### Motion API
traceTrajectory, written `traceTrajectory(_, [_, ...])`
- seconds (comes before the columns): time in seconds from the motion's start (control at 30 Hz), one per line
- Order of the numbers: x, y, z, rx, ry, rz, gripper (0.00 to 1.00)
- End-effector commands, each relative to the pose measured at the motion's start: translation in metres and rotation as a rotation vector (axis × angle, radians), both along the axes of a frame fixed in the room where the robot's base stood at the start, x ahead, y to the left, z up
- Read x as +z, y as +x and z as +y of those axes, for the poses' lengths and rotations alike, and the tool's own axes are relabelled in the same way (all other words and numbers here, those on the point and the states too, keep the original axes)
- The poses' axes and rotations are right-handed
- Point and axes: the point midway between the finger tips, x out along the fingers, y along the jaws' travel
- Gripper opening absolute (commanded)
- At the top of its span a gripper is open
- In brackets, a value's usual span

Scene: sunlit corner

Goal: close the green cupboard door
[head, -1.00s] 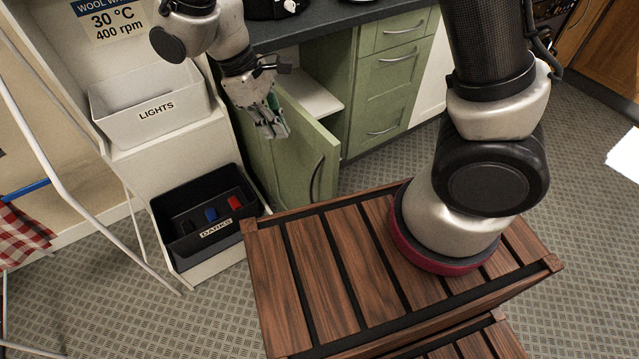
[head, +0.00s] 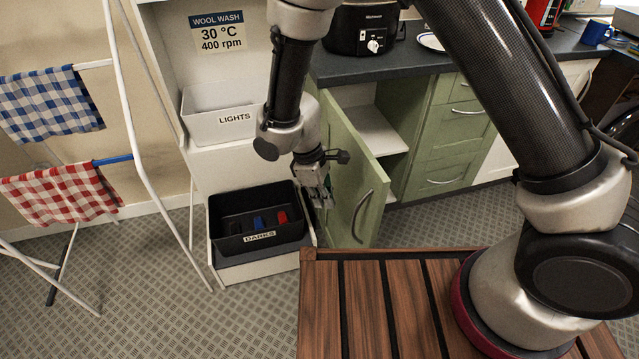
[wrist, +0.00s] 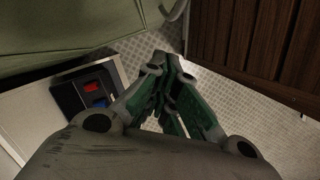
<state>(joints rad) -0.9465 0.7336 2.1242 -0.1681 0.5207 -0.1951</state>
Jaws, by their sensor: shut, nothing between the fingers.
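The green cupboard door (head: 351,182) stands open, swung out from the counter, with the white shelf inside the cupboard showing behind it. Its curved metal handle (head: 361,216) is near the free edge. My gripper (head: 322,196) is shut and empty, pointing down on the left side of the door, close to its face. I cannot tell whether it touches. In the wrist view my gripper's fingers (wrist: 172,85) meet over the floor, and the green door (wrist: 60,40) fills the upper left.
A black DARKS bin (head: 258,222) with several coloured items sits low, left of my gripper. A white LIGHTS bin (head: 222,115) is above it. A drying rack with checked cloths (head: 60,195) stands at the left. Green drawers (head: 450,145) lie right of the cupboard opening.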

Motion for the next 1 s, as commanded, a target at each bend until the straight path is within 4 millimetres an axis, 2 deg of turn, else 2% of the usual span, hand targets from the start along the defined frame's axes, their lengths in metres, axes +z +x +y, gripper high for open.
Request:
traceTrajectory(0.07, [-0.013,-0.002,-0.006,-0.002,-0.002,0.002,0.0])
traceTrajectory(0.2, [-0.01,-0.008,-0.027,-0.002,-0.001,0.001,0.0])
traceTrajectory(0.33, [-0.01,-0.01,-0.037,0.0,0.0,0.0,0.0])
traceTrajectory(1.0, [-0.009,-0.006,-0.047,0.03,0.0,0.0,0.0])
